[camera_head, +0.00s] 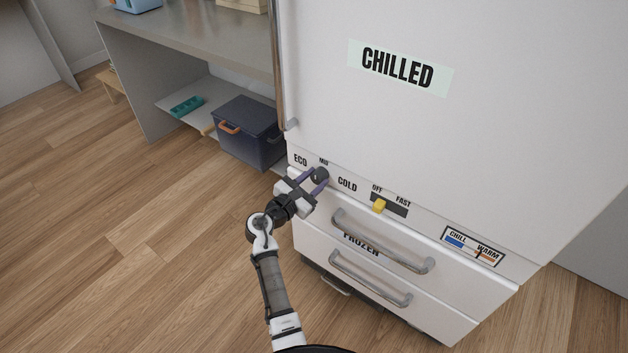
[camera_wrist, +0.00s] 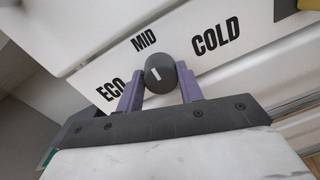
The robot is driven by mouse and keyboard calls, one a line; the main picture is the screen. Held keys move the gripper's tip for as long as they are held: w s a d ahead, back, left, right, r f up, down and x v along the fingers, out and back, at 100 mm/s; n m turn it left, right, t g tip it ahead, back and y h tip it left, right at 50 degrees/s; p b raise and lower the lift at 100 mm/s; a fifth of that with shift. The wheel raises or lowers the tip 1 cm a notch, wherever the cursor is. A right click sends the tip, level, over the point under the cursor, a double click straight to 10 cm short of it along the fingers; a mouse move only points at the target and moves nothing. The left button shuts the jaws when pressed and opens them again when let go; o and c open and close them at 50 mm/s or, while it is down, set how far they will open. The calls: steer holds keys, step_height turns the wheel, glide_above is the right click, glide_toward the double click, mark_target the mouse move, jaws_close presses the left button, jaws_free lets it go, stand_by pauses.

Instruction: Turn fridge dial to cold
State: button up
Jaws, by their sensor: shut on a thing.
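The fridge dial (camera_head: 321,174) is a dark round knob on the white front panel, below the CHILLED door. The dial (camera_wrist: 161,70) also shows in the wrist view with a short white mark, which points up, tilted slightly toward MID. The labels ECO (camera_wrist: 110,88), MID (camera_wrist: 144,39) and COLD (camera_wrist: 216,36) run around it from left to right. My gripper (camera_head: 315,181) is at the dial, its purple fingers on either side of the knob. In the wrist view my gripper (camera_wrist: 161,87) is shut on the dial.
A yellow slider (camera_head: 379,206) marked OFF and FAST sits right of the dial. Two drawer handles (camera_head: 382,247) stick out below. A CHILL/WARM gauge (camera_head: 473,247) is at the panel's right. A dark blue bin (camera_head: 248,133) stands left of the fridge. The floor at left is clear.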

steer(key=shift+m, duration=0.3)
steer(key=m+b, duration=0.2)
steer(key=m, duration=0.3)
steer(key=shift+f, duration=0.1)
steer(key=m+b, duration=0.3)
steer(key=m, duration=0.2)
steer(key=shift+d+m+y, duration=0.1)
steer(key=shift+m+y, duration=0.2)
steer(key=shift+m, duration=0.4)
steer(key=o, duration=1)
steer(key=shift+s, duration=0.1)
steer(key=p+v, duration=0.1)
steer(key=v, duration=0.3)
steer(key=p+v, duration=0.1)
steer(key=v, duration=0.8)
steer(key=shift+s+a+r+p, duration=0.25)
steer(key=shift+p, duration=0.15)
